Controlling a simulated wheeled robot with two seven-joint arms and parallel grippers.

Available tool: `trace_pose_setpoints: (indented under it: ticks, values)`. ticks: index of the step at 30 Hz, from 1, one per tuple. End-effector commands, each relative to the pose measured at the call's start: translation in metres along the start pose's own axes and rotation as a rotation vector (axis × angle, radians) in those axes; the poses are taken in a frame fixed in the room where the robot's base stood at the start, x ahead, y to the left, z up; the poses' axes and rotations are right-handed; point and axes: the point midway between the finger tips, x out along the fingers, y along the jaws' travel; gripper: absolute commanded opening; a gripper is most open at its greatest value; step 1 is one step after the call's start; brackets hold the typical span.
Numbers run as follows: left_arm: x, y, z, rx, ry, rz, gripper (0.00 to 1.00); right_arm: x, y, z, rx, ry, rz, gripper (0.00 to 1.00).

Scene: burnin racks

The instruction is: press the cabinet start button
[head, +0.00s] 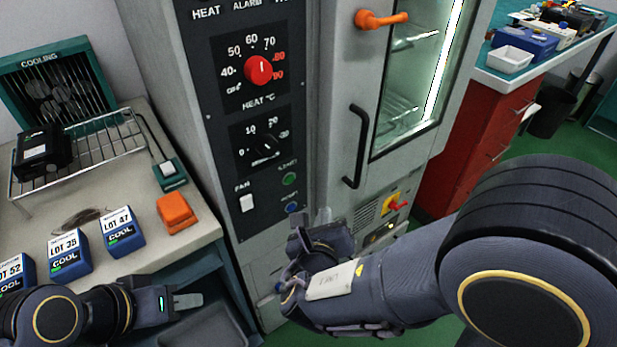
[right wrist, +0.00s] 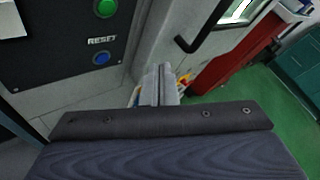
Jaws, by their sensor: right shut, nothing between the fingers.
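The cabinet's dark control panel carries a green button (head: 289,179) under a small, hard-to-read label. A blue button (head: 291,208) sits below it. In the right wrist view the green button (right wrist: 105,8) is at the top edge, and the blue button (right wrist: 101,58) is under the word RESET. My right gripper (head: 323,215) is shut and empty, in front of the cabinet, below and right of both buttons. Its closed fingers (right wrist: 158,85) point toward the cabinet and are apart from the buttons. My left gripper (head: 187,301) is low at the left; its finger gap is unclear.
The panel also has a red heat dial (head: 259,69), a black dial (head: 267,147) and a white fan switch (head: 246,203). A black door handle (head: 357,146) sticks out to the right. The bench (head: 190,238) at left holds blue lot blocks, an orange block and a wire rack.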

Motion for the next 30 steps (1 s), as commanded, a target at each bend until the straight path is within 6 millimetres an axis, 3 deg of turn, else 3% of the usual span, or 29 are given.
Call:
trace_pose_setpoints:
  ticks: [14,30]
  values:
    - [0.000,0.000,0.000,0.000,0.001,0.000,0.36,0.002,0.005,0.004,-0.016,-0.011,0.006,0.00]
    - [-0.004,0.002,-0.002,0.000,0.000,0.000,0.36,0.049,0.040,0.038,-0.016,-0.011,0.005,0.00]
